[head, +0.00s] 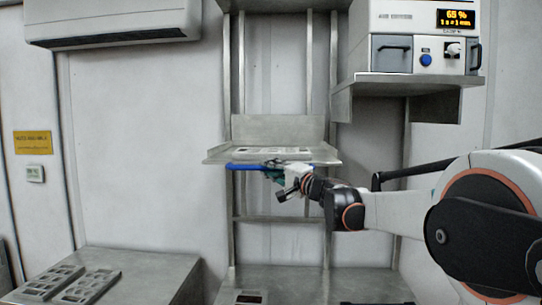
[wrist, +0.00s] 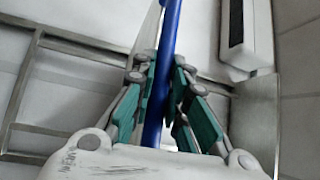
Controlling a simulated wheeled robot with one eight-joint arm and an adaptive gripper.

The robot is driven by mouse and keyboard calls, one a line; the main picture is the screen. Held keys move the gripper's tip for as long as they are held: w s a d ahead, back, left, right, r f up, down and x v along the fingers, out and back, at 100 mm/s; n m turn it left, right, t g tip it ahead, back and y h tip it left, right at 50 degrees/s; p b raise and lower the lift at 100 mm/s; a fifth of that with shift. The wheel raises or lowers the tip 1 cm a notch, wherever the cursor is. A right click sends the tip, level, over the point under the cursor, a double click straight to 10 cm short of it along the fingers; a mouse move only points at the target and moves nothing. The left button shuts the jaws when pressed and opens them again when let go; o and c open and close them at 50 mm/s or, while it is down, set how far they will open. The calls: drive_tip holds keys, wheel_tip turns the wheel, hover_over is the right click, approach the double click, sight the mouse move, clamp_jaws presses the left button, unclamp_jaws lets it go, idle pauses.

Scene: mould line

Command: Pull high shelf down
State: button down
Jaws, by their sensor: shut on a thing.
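The high shelf (head: 215,155) is a grey metal tray-like board on a vertical rail frame, at the middle of the head view. A blue bar handle (head: 243,167) runs along its front edge. My gripper (head: 275,168) reaches in from the right and is at the handle just under the shelf's front edge. In the wrist view the blue handle (wrist: 170,30) passes between the green fingers of my gripper (wrist: 164,85), which are shut on it. Part of the handle is hidden behind the gripper.
A grey mould plate (head: 270,151) lies on the shelf. A control unit (head: 420,35) stands on a bracket shelf (head: 405,82) at upper right. A low bench (head: 160,275) with mould trays (head: 65,284) is at lower left. A lower metal surface (head: 310,280) lies below the high shelf, with open space between.

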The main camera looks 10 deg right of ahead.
wheel_tip(320, 180, down, 28)
drive_tip(key=b, duration=1.2)
drive_tip(key=shift+b, duration=0.35)
drive_tip(key=shift+s+f, duration=0.1)
drive_tip(key=c, duration=1.6)
unclamp_jaws()
drive_tip(key=shift+o, duration=0.2)
drive_tip(key=v, duration=1.2)
